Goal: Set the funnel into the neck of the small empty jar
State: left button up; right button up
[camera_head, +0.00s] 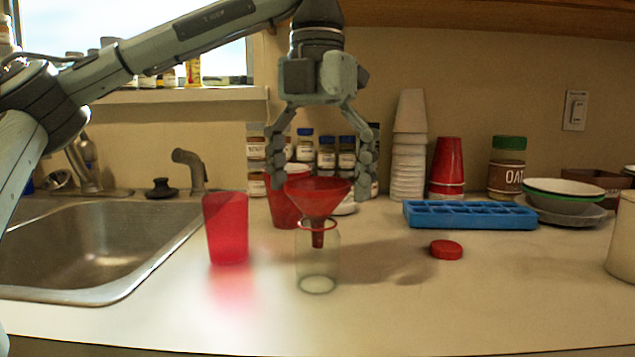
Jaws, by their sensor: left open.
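The red funnel (317,196) stands upright in the small clear jar (317,267), in the middle of the counter. Its spout shows through the glass inside the neck, and its lower red ring lies at the jar's mouth. The jar looks empty and upright. My left gripper (320,184) points down from above, open, with one finger on each side of the funnel's wide rim. Whether a fingertip touches the rim, I cannot tell. My right gripper is not in view.
A red cup (226,229) stands left of the jar by the sink (130,225); another red cup (284,211) stands behind the funnel. A red lid (446,250) and blue ice tray (470,215) lie to the right. Spice jars (326,154) line the wall. The front counter is clear.

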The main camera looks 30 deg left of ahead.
pick_arm(q)
notch_tip(320, 180, up, 12)
dwell(0.6)
dwell(0.6)
